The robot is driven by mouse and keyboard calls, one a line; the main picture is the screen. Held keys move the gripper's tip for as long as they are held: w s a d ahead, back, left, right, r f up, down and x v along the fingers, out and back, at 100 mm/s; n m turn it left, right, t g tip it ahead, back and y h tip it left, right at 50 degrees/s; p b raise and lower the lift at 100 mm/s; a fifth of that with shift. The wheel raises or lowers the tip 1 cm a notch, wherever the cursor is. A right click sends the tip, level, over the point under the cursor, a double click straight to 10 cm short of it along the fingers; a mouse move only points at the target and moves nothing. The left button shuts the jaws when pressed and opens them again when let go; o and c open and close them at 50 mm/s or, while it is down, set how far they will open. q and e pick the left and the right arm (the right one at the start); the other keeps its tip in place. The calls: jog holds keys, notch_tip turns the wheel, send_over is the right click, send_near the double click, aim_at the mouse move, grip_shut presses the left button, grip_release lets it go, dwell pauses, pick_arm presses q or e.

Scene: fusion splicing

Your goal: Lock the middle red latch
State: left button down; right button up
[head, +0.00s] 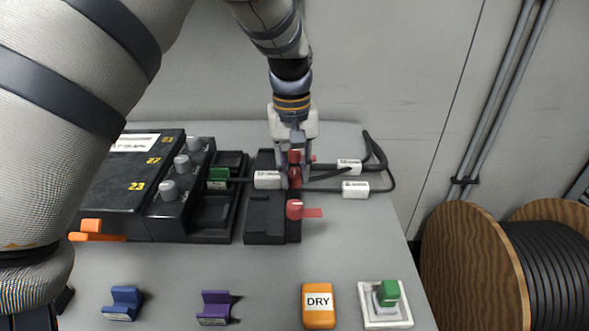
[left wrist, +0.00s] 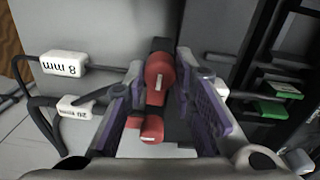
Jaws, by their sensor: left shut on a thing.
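In the head view my left gripper (head: 294,178) points down over the black latch block and is shut on the middle red latch (head: 295,183), which is partly hidden between its fingers. The left wrist view shows the purple-padded fingers (left wrist: 160,75) on either side of a red knob (left wrist: 158,70). The front red latch (head: 295,209) is apart from the gripper, its flat handle pointing right. The back red latch (head: 294,156) is partly hidden by the gripper; a red piece nearer the palm also shows in the wrist view (left wrist: 152,130). My right gripper is not in view.
White-labelled cable blocks (head: 355,188) and black cables lie right of the latches. A black box with grey knobs (head: 168,190) stands left. Blue (head: 122,303) and purple (head: 215,306) holders, an orange DRY block (head: 318,304) and a green button (head: 388,292) line the front.

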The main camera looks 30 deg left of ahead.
aim_at(293, 175)
pick_arm(q)
jog(key=n, duration=0.5)
jog(key=shift+n, duration=2.5)
jog(key=c, duration=1.3)
grip_release()
jog(key=shift+c, duration=0.2)
notch_tip(293, 175, up, 12)
jog(key=shift+s, duration=0.25)
